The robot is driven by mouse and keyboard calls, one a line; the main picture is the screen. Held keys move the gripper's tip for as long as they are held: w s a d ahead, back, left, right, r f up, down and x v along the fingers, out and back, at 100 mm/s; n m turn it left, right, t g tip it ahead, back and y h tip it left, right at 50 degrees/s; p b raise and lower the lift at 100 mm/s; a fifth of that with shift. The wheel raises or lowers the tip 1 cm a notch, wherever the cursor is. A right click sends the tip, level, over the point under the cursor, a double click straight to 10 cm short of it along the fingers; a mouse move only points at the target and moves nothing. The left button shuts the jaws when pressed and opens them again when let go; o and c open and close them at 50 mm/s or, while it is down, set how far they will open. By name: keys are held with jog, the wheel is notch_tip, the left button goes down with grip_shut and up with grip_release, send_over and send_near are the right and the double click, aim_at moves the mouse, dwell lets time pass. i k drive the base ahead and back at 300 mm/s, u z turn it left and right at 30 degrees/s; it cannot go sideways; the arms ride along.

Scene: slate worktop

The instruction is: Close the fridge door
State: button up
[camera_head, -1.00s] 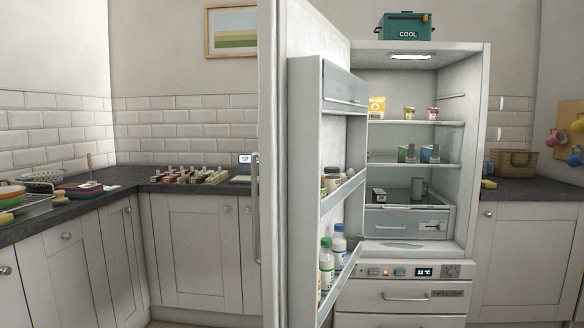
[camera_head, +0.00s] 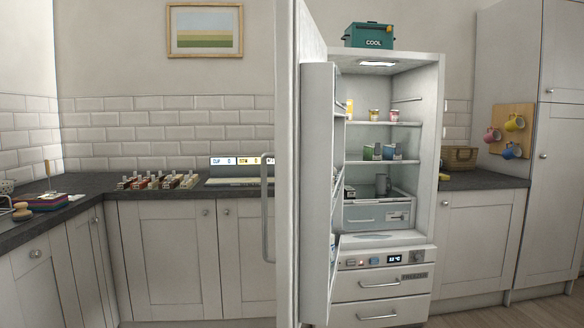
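The fridge door (camera_head: 313,180) stands wide open on the left of the fridge, seen nearly edge-on, with its shelved inner side turned to the right. A long vertical handle (camera_head: 264,210) is on its outer left side. The fridge body (camera_head: 428,150) is open, with jars, cartons and a mug on its shelves and a clear drawer (camera_head: 365,214) below them. The freezer drawers (camera_head: 380,287) beneath look shut. My gripper is not in view.
A teal box marked COOL (camera_head: 369,36) sits on top of the fridge. Slate worktop (camera_head: 85,182) over cabinets (camera_head: 163,255) runs along the left and back. A basket (camera_head: 460,158) stands right of the fridge. Wooden floor (camera_head: 545,312) shows at lower right.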

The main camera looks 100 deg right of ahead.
aim_at(309, 130)
jog(key=z, duration=0.3)
jog(key=i, duration=0.2)
jog(key=z, duration=3.45)
jog(key=k, duration=0.15)
